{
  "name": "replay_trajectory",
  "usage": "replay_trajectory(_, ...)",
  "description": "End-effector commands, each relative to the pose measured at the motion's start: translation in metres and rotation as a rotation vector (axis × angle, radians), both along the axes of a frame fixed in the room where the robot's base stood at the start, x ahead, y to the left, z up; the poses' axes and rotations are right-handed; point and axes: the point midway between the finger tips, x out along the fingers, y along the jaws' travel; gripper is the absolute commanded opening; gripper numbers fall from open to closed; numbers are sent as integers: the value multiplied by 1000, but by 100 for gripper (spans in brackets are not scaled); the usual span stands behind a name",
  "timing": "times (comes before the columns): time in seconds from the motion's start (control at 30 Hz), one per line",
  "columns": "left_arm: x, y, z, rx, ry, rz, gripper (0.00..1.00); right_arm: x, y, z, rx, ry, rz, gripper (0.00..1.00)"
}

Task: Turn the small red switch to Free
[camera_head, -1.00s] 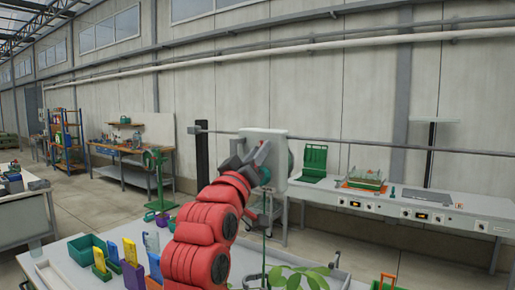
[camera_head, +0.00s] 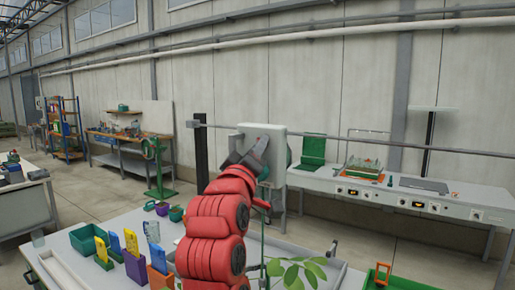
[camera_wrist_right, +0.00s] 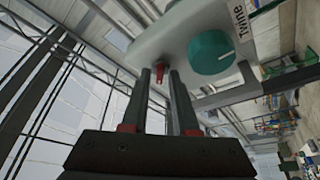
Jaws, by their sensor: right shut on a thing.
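The small red switch (camera_wrist_right: 160,72) is on the face of a pale grey box (camera_wrist_right: 175,38) in the right wrist view. My right gripper (camera_wrist_right: 161,76) is shut on it, with one dark finger on each side. A large teal knob (camera_wrist_right: 211,53) is on the same face to the right of the switch, beside a label reading "Twine". In the head view the box (camera_head: 272,136) is behind my right gripper (camera_head: 257,146), which hides the switch. No Free marking is legible, so I cannot tell the switch's setting. My left gripper is not in view.
A near table holds a green bin (camera_head: 88,238), small colored boxes and a leafy plant (camera_head: 296,270). A long white bench (camera_head: 385,190) stands at the right. A horizontal grey rail (camera_head: 420,147) passes near the box. Open floor lies to the left.

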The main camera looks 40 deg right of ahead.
Motion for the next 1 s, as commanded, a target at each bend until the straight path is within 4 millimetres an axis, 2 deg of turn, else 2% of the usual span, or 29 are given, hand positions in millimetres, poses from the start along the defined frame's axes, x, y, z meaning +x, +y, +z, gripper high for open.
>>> replay_trajectory(0.1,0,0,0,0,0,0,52,0,0,1,0,-2,-1,0)
replay_trajectory(0.13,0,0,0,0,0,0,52,0,0,1,0,-2,-1,33)
replay_trajectory(0.2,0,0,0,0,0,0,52,0,0,1,0,-2,-1,40)
replay_trajectory(0.47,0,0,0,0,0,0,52,0,0,0,0,-1,0,40)
replay_trajectory(0.63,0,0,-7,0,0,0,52,-9,12,-6,1,-2,1,40)
replay_trajectory(0.77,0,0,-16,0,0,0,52,-26,33,-14,-2,-5,3,40)
replay_trajectory(1.0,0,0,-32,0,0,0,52,-66,82,-32,-2,-3,3,40)
